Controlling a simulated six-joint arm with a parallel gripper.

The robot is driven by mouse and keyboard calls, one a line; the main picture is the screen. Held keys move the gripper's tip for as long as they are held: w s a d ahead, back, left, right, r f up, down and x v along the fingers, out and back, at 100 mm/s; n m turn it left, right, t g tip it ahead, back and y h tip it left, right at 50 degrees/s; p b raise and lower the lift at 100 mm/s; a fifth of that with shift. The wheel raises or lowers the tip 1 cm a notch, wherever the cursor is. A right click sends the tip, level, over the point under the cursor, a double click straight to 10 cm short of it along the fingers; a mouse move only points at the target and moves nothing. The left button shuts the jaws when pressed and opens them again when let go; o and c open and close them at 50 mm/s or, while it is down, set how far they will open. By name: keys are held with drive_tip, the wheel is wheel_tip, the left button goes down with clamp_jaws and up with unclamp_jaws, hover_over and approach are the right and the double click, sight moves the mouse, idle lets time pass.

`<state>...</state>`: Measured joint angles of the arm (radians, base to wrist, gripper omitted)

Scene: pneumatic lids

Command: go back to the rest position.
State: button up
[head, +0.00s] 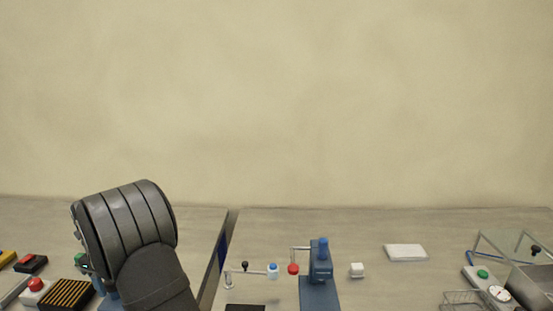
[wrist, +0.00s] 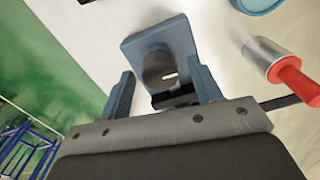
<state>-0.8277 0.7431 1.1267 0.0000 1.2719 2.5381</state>
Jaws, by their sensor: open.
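My gripper (wrist: 164,86) is open, with its two blue fingers spread in the wrist view. Beyond and between the fingers is a blue fixture (wrist: 182,36) with a grey rounded part and a dark block. I cannot tell whether the fingers touch it. In the head view my dark arm stands large at the left, and it hides my gripper and part of the bench behind it.
A white flat box (head: 405,252) lies farther right. A gauge (head: 499,293) and a wire basket (head: 465,299) are at right. A red-handled cylinder (wrist: 268,60) is near my gripper.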

drive_tip(key=shift+r, duration=0.1)
wheel_tip(320, 180, up, 17)
wheel_tip(320, 180, down, 17)
drive_tip(key=shift+f, duration=0.15)
drive_tip(key=n, duration=0.4)
drive_tip(key=shift+n, duration=0.3)
drive_tip(key=n, duration=0.3)
drive_tip(key=shift+n, duration=0.4)
drive_tip(key=n, duration=0.4)
drive_tip(key=shift+n, duration=2.6)
